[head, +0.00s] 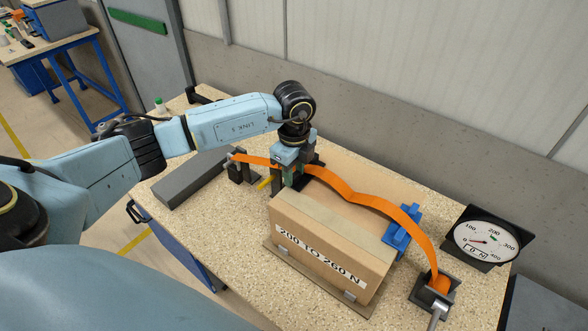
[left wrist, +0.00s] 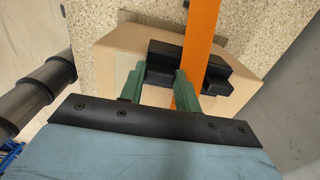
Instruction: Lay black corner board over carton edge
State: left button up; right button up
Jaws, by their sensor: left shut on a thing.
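The cardboard carton (head: 330,237), labelled "200 TO 260 N", stands on the speckled bench. My left gripper (head: 289,183) points down at the carton's far left end, its green fingers shut on the black corner board (head: 307,182). In the left wrist view the board (left wrist: 160,75) shows at the fingertips (left wrist: 160,92), above or on the carton's edge; whether it touches is unclear. The orange strap (head: 345,190) runs across the carton and crosses in front of the board in the wrist view (left wrist: 203,40). My right gripper is out of view.
A blue buckle-like part (head: 403,230) sits at the carton's right side by the strap. A dial gauge (head: 482,240) reads near 0 N. A black strap holder (head: 433,294) stands at front right. A grey block (head: 192,178) lies at left.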

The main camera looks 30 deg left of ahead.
pick_arm(q)
jog(key=o, duration=0.9)
notch_tip(320, 180, up, 13)
jog(key=shift+r+b, duration=0.2)
jog(key=shift+b, duration=0.45)
